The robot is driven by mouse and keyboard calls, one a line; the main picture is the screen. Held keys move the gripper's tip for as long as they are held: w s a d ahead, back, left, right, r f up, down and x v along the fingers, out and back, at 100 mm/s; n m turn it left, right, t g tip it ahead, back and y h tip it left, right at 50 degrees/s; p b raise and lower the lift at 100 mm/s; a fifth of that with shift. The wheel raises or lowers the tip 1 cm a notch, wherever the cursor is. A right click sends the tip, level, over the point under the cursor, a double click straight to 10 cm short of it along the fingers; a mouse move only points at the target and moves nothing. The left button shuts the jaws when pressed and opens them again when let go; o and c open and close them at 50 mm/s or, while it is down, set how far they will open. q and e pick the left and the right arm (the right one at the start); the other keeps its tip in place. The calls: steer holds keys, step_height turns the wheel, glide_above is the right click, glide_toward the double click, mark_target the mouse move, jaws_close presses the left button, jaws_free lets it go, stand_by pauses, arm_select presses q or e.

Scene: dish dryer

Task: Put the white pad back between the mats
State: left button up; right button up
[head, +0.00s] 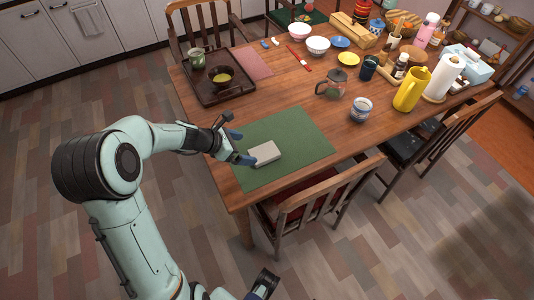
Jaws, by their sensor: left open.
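The white pad (265,154) is a small pale block lying on the green mat (300,130), near the mat's left part. A pink mat (252,62) lies farther back on the table, beside the tray. My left gripper (238,147) is open and empty over the green mat's left edge. Its fingertips point at the pad's left end and look close to it; I cannot tell whether they touch. Part of my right gripper (264,284) shows low at the bottom edge, away from the table, and its jaws are unclear.
A dark tray (207,97) with a green jug and a bowl stands behind my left gripper. A glass pot (334,84), a patterned cup (361,109) and a yellow pitcher (410,91) stand to the right. A chair (318,198) is at the near edge. Wood between the mats is bare.

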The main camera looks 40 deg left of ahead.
mark_target(263, 153)
arm_select(q)
steer(key=b+x, duration=0.2)
steer(key=x, duration=0.7)
steer(key=shift+w+f, duration=0.15)
steer(key=shift+f, duration=0.15)
steer(key=c, duration=1.1)
